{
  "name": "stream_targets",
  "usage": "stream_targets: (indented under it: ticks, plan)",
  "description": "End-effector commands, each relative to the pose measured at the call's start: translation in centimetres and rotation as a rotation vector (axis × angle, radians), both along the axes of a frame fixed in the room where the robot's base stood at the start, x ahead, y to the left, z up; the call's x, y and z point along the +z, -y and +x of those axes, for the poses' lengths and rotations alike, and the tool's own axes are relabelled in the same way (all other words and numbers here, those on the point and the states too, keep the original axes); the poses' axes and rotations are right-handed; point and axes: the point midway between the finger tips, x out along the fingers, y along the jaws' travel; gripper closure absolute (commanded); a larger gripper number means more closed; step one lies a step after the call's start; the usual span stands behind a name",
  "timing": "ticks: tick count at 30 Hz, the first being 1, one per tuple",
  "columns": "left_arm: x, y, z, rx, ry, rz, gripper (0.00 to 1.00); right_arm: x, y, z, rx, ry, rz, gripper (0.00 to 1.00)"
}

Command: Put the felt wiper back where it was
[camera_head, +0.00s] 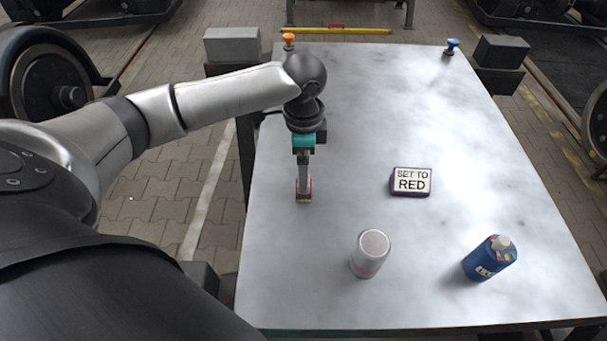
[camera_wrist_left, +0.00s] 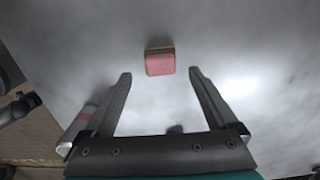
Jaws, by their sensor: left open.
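The felt wiper (camera_head: 303,198), a small block with a pink face and a brownish edge, is at the left part of the grey metal table (camera_head: 340,110). In the left wrist view the wiper (camera_wrist_left: 160,63) lies just beyond the fingertips, roughly centred between them, with a gap on each side. My left gripper (camera_head: 304,178) reaches down at the wiper and partly hides it in the head view. Its two fingers are spread and empty in the left wrist view (camera_wrist_left: 158,74). My right gripper is not in view.
A sign reading "SET TO RED" (camera_head: 411,182) stands right of the gripper. A grey can (camera_head: 369,255) and a blue bottle (camera_head: 488,260) stand near the front. An orange knob (camera_head: 289,39) and a blue knob (camera_head: 452,44) are at the far corners. The table's middle back is clear.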

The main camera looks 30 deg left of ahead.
Motion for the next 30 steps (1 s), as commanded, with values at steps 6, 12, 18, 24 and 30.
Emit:
stream_targets:
  ticks: [6, 12, 18, 24, 30]
  plan:
    - [4.5, 0.0, 0.0, 0.000, 0.000, 0.000, 0.08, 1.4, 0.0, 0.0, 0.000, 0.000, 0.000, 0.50]
    - [6.1, 0.0, 0.0, 0.001, -0.001, -0.001, 0.08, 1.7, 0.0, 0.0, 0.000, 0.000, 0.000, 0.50]
    - [6.2, 0.0, 0.0, 0.001, -0.002, -0.001, 0.08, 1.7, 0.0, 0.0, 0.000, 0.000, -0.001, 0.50]
    - [6.2, 0.0, 0.0, 0.001, -0.001, -0.001, 0.08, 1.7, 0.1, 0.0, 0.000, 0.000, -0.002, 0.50]
    - [6.2, 0.0, 0.0, 0.001, -0.001, -0.001, 0.08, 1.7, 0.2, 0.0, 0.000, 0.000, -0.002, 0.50]
